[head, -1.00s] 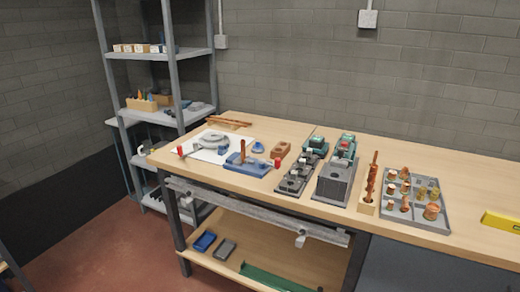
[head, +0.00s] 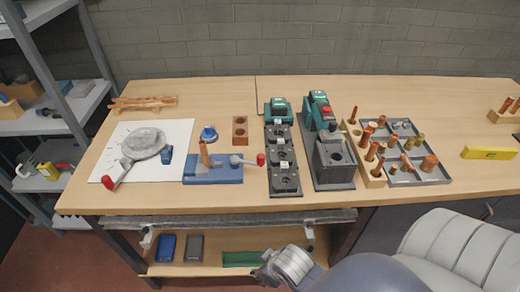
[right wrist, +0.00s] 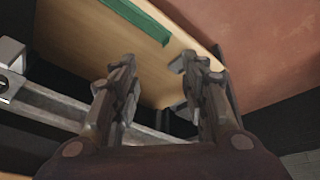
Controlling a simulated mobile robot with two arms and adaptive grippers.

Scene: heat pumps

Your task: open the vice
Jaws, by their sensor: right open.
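The vice is a blue block (head: 226,172) with a metal screw and a red-ended handle (head: 260,159) at its right side. It stands at the front left of the bench top. A copper tube (head: 203,152) stands upright at the vice; I cannot tell how tightly the jaws hold it. My right gripper shows low in the head view, below the bench's front edge and apart from the vice. In the right wrist view its two fingers (right wrist: 155,64) are spread with nothing between them. My left gripper is not in view.
Right of the vice stand dark fixtures (head: 283,174), a grey machine block (head: 332,162) and a tray of copper fittings (head: 436,178). A round grey tool with a red-ended handle (head: 147,145) lies left on white paper. A rail (head: 230,222) runs under the bench front, above a lower shelf (head: 218,257).

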